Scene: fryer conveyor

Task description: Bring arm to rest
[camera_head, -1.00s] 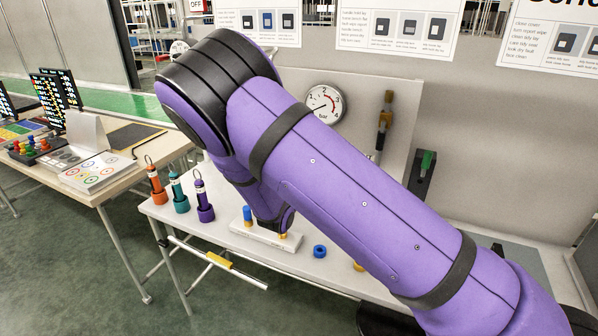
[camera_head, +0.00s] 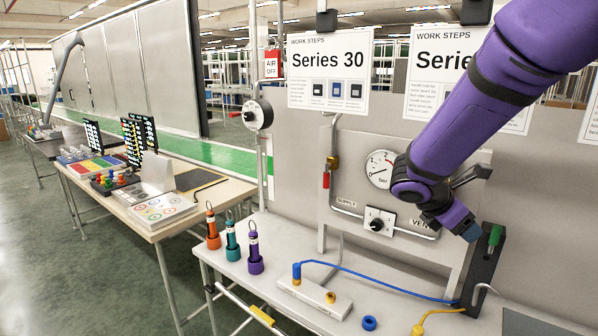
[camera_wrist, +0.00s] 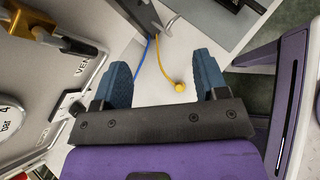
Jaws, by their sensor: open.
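My gripper (camera_wrist: 162,85) shows in the wrist view with its two blue fingers apart and nothing between them. In the head view my purple arm comes in from the upper right, and my gripper (camera_head: 470,231) hangs in front of the grey panel, above the table. It is beside a black holder (camera_head: 484,268) with a green-handled item. A yellow hose end (camera_wrist: 179,87) lies on the table beyond the fingers in the wrist view, apart from them.
A white block (camera_head: 315,297) with a blue hose stands on the table (camera_head: 240,272). Orange, teal and purple tools (camera_head: 255,250) stand left. The panel holds a gauge (camera_head: 381,169) and a vent knob (camera_head: 378,221). Another table (camera_head: 160,232) stands left.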

